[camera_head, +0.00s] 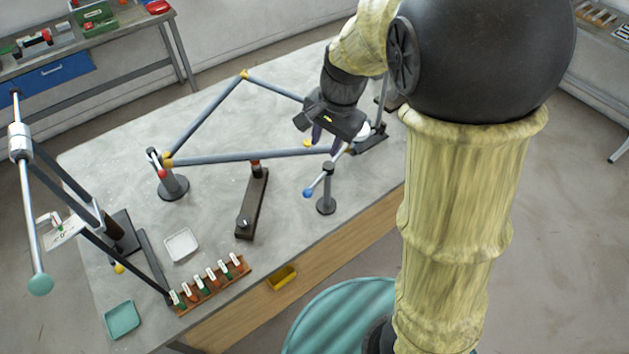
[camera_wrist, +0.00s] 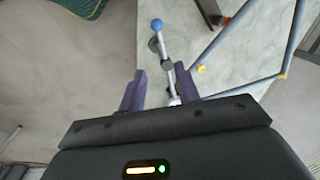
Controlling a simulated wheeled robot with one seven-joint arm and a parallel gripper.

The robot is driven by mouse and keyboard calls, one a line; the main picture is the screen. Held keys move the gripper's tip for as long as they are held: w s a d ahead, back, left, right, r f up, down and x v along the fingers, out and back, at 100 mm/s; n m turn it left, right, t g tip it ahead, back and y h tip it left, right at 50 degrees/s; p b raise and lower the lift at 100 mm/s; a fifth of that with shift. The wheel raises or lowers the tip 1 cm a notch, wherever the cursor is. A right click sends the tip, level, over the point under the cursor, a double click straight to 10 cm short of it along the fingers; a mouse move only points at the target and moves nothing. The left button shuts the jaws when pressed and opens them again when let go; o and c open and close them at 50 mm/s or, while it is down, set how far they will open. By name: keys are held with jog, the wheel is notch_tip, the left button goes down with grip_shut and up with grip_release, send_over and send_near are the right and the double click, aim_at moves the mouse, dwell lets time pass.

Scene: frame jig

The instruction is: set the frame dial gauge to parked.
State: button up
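A post-mounted swing arm (camera_head: 326,180) with a blue ball end stands at the table's front edge, right of centre. A white round piece (camera_head: 362,132), perhaps the dial face, shows near its far end, partly behind my gripper (camera_head: 327,140). I cannot read any dial or parked marking. In the wrist view, the blue ball (camera_wrist: 157,25) is beyond my gripper (camera_wrist: 160,90). The rod (camera_wrist: 172,82) runs back between the two purple fingers, closer to the right one. The fingers are apart; contact with the rod cannot be told.
A triangular tube frame (camera_head: 240,158) lies on the grey table (camera_head: 120,170). A small post (camera_head: 173,187) with a red ball stands at its left corner. A dark bracket (camera_head: 253,203), a white tray (camera_head: 181,246) and a rack of tags (camera_head: 212,286) are nearer the front.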

aim_at(313, 185)
jog(key=shift+f, duration=0.15)
jog(key=f, duration=0.5)
jog(key=w+a+f, duration=0.1)
jog(key=f, duration=0.5)
jog(key=a+f, duration=0.1)
jog(key=f, duration=0.5)
jog(key=shift+w+a, duration=0.2)
jog(key=shift+w, duration=0.2)
grip_shut()
